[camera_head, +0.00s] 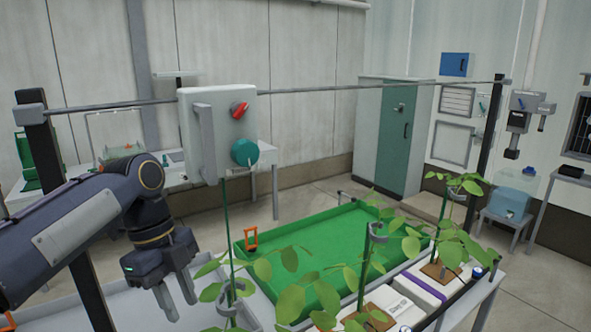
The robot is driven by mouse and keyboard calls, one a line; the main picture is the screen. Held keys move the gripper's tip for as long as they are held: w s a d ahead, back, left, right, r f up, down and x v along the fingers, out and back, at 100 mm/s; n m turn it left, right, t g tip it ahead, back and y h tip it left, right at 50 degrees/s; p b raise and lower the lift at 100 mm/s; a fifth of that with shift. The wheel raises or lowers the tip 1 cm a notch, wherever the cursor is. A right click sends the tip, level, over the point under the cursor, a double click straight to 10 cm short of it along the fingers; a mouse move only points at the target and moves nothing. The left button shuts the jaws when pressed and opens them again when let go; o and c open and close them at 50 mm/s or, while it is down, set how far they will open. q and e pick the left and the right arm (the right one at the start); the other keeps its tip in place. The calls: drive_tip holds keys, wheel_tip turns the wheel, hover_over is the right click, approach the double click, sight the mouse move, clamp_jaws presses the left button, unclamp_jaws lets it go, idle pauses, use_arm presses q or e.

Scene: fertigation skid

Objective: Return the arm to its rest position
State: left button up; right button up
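My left arm comes in from the left edge and bends down at the wrist. My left gripper (180,305) points down over the pale bench at the lower left. Its two fingers stand apart with nothing visible between them. A potted green plant (232,290) is just right of the fingers, with a gap in the picture. My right gripper is out of view.
A control box (212,130) with a red knob and teal button hangs on a rail above my gripper. A green tray (320,255) lies behind the plants (365,275). A tall cabinet (395,135) stands at the back wall. Floor is clear near it.

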use_arm(q)
drive_tip(key=s+f+n+t, duration=0.3)
drive_tip(key=s+f+n, duration=0.4)
drive_tip(key=n, duration=0.5)
drive_tip(key=s+a+f+n+t+h, duration=0.1)
drive_tip(key=s+f+n+t, duration=0.3)
drive_tip(key=s+f+n, duration=0.3)
drive_tip(key=s+n, duration=0.4)
drive_tip(key=n, duration=0.1)
drive_tip(key=shift+a+f+b, duration=0.25)
drive_tip(key=shift+b, duration=0.1)
